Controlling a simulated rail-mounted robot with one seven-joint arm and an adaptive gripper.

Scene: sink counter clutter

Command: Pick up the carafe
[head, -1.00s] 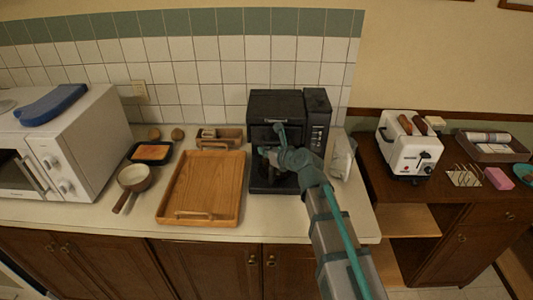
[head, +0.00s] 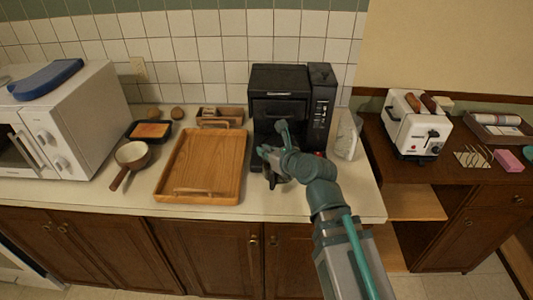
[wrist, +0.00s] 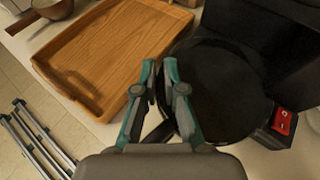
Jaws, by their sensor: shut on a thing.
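The carafe shows as a round black shape (wrist: 222,92) in the wrist view, in front of the black coffee maker (head: 292,90). Its dark handle (wrist: 160,132) lies between my fingers. My gripper (wrist: 160,80) is shut on this handle, at the left side of the carafe. In the head view my gripper (head: 268,163) is low at the front of the coffee maker, and my arm hides most of the carafe. I cannot tell whether the carafe is clear of the base below it.
A wooden tray (head: 205,165) lies close to the left, with a saucepan (head: 132,155) and a microwave (head: 65,125) beyond. A clear container (head: 347,135) stands right of the coffee maker. The toaster (head: 415,125) is on the lower brown counter. Bare counter lies in front.

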